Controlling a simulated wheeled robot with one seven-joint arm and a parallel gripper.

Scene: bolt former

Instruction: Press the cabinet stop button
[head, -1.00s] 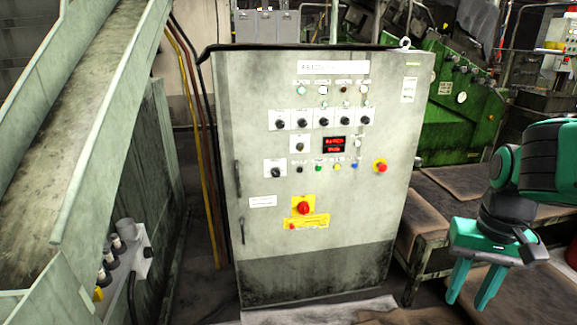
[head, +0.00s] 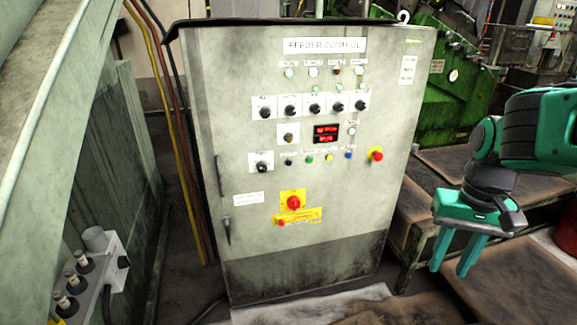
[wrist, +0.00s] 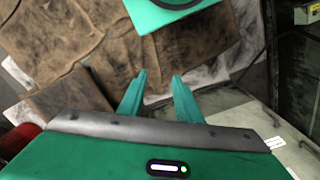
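The grey cabinet (head: 350,209), labelled "FEEDER CONTROL", stands upright in the middle of the head view. Lower on the front is a red rotary switch (head: 293,202) on a yellow plate. My gripper (head: 455,268) hangs to the right of the cabinet, pointing down and apart from it. Its two teal fingers are spread with nothing between them. In the wrist view my gripper (wrist: 158,82) also shows empty, with brown sheets beyond it. The buttons are not recognisable in the wrist view.
A low table with brown sheets (head: 450,160) stands right of the cabinet, below my arm. A sloping chute (head: 60,90) and a small box with knobs (head: 85,275) are at the left. Green machinery (head: 440,95) stands behind. Pale sheets (head: 325,304) lie on the floor before the cabinet.

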